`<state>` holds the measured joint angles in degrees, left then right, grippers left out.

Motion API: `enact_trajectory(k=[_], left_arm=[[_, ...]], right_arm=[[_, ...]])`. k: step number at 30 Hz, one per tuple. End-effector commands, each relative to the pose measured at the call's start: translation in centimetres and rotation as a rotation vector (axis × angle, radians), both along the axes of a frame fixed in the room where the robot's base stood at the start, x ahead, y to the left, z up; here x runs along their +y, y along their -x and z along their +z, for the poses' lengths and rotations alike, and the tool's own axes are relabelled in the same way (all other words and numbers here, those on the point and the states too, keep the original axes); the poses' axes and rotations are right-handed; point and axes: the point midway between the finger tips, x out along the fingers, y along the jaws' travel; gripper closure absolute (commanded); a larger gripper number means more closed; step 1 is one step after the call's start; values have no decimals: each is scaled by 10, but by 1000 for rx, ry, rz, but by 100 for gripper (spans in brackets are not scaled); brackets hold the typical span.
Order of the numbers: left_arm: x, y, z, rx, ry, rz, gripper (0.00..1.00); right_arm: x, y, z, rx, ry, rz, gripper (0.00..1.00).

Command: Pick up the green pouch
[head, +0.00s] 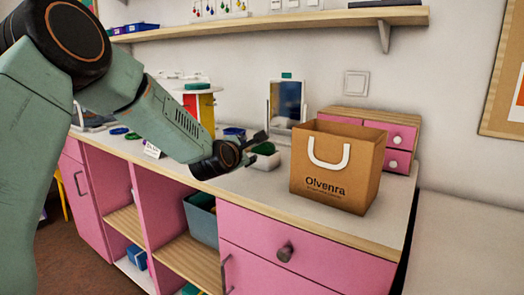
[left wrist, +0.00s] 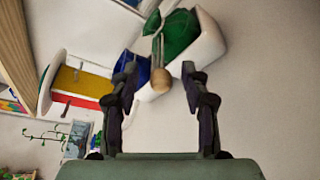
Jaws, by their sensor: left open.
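The green pouch (head: 264,148) sits in a small white container (head: 265,163) on the white counter, partly hidden by my left gripper in the head view. In the left wrist view the pouch (left wrist: 180,32) lies in the white container (left wrist: 212,42), with a cord and a tan wooden bead (left wrist: 188,69) at its near side. My left gripper (head: 256,144) is open. In the left wrist view its fingers (left wrist: 160,76) are spread, with the bead showing between the tips and the pouch beyond. I see nothing held. My right gripper is not in view.
A brown paper bag (head: 333,168) stands to the right, before a pink drawer box (head: 400,139). A mirror (head: 287,103) and a round-topped stand (head: 198,100) stand behind. A shelf (head: 270,22) hangs above.

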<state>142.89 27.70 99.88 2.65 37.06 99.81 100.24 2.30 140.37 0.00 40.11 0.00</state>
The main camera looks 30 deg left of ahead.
Motion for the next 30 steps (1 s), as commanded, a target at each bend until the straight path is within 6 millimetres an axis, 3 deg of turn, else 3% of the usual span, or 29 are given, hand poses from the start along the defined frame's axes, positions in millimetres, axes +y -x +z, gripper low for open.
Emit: enact_trajectory(k=[7,23,30], left_arm=[[0,-2,0,0,-1,0,55],[0,-2,0,0,-1,0,100],[0,-2,1,-1,-1,0,100]], right_arm=[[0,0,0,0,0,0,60],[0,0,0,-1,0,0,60],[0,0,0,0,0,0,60]])
